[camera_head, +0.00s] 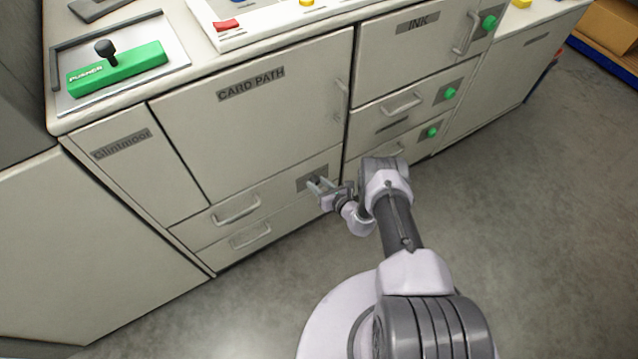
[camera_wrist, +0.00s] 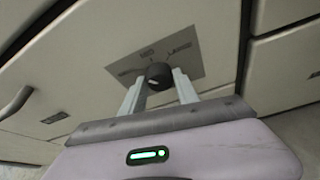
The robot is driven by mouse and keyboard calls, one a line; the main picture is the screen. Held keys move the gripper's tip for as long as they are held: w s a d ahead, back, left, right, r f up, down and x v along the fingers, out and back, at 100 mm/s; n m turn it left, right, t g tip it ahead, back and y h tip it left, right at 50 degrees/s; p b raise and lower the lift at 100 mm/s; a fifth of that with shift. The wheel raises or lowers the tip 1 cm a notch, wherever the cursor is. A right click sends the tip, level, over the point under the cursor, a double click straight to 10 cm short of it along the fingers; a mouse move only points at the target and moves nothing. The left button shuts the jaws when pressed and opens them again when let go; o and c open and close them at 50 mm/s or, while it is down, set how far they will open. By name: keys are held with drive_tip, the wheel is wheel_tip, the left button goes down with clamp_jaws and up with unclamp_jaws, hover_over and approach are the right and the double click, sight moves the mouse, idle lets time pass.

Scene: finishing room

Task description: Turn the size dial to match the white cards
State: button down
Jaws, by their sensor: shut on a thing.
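The size dial is a small dark round knob (camera_wrist: 158,76) on a grey plate (camera_wrist: 182,56) with printed marks around it; one mark reads like "MED" and another like "LARGE". In the head view the plate (camera_head: 318,170) is on a drawer front below the CARD PATH door. My gripper (camera_wrist: 160,84) is shut on the knob, one finger on each side; it also shows in the head view (camera_head: 320,184). Which mark the knob points to cannot be told. No white cards are visible.
A green pusher block (camera_head: 116,69) with a black knob sits on the counter at the upper left. Drawer handles (camera_head: 237,210) stick out left of the dial. Green knobs (camera_head: 450,93) are on the INK side at right. The floor (camera_head: 540,220) at right is clear.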

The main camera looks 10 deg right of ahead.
drive_tip(key=shift+a+n+h, duration=0.1)
drive_tip(key=shift+n+h, duration=0.5)
drive_tip(key=shift+n, duration=0.1)
idle(0.3)
drive_tip(key=c, duration=0.9)
unclamp_jaws()
drive_tip(key=p+v, duration=0.8)
drive_tip(key=v, duration=0.9)
drive_tip(key=shift+s, duration=0.35)
